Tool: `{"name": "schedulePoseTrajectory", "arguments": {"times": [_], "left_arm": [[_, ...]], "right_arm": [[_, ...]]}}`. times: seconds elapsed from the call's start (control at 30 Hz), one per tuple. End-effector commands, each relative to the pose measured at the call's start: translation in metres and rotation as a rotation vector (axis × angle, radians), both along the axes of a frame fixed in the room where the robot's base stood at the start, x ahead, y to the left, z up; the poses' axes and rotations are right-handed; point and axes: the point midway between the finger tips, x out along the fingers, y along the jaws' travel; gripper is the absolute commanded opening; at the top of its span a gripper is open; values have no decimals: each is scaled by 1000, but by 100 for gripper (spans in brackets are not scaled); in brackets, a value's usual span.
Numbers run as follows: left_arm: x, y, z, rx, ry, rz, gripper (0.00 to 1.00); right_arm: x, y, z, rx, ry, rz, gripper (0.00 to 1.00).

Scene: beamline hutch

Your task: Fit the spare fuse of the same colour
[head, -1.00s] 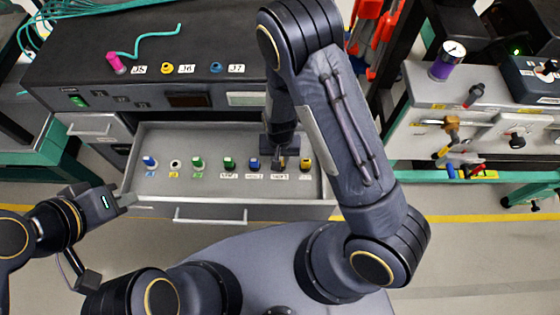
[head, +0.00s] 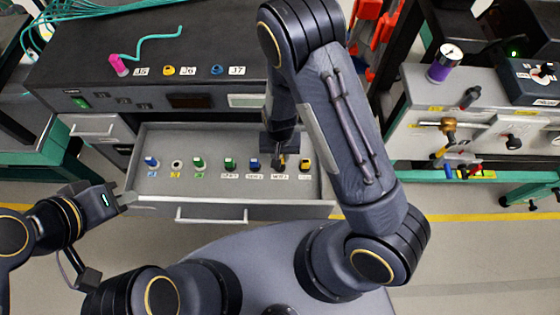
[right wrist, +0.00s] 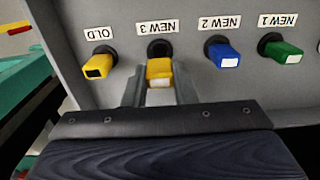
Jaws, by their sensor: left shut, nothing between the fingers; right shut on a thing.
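The open drawer (head: 215,188) holds a row of fuses. At its left are a blue fuse (head: 151,162), a pale socket (head: 176,165) with no coloured fuse showing, and a green fuse (head: 198,162). Then come the green NEW 1 fuse (right wrist: 283,53), blue NEW 2 fuse (right wrist: 224,56), yellow NEW 3 fuse (right wrist: 160,72) and the yellow, dark-faced OLD fuse (right wrist: 98,67). My right gripper (right wrist: 159,88) is shut on the NEW 3 fuse, at its black socket; I cannot tell whether it is lifted. My left gripper (head: 130,198) is shut and empty by the drawer's front left corner.
Behind the drawer stands a dark cabinet (head: 200,45) with a magenta plug (head: 118,64) and yellow and blue parts labelled J6 and J7. A grey bench (head: 420,95) with valves is at the right. Floor in front of the drawer is partly clear.

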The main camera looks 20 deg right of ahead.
Motion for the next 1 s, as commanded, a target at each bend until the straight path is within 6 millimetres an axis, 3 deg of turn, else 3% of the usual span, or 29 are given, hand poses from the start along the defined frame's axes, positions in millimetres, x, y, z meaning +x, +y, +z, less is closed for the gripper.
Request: {"name": "schedulePoseTrajectory", "arguments": {"times": [1.0], "left_arm": [[0,0,40,0,0,0,0]], "right_arm": [[0,0,50,0,-1,0,0]]}}
